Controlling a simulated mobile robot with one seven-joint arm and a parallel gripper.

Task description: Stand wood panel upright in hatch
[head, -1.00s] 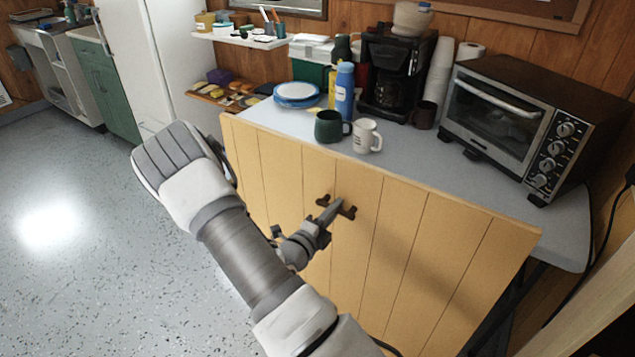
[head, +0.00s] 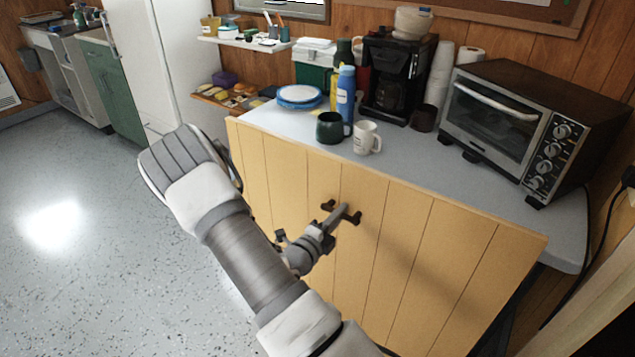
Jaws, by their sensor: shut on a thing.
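The wood panel (head: 410,250) is a wide yellow board with vertical grooves. It stands upright, slightly turned, in front of the counter. A dark handle (head: 354,217) is fixed near the middle of its face. My gripper (head: 340,214) is shut on this handle, reaching it from the lower left. My arm hides part of the panel's left side and lower edge. I cannot pick out the hatch in this view, and I cannot tell whether the panel's bottom edge touches anything.
The grey counter (head: 420,165) behind the panel carries a green mug (head: 330,128), a white mug (head: 367,138), a blue bottle (head: 345,95), a coffee maker (head: 397,75) and a toaster oven (head: 530,120). A fridge (head: 165,65) stands at the back left. The speckled floor (head: 60,260) at left is clear.

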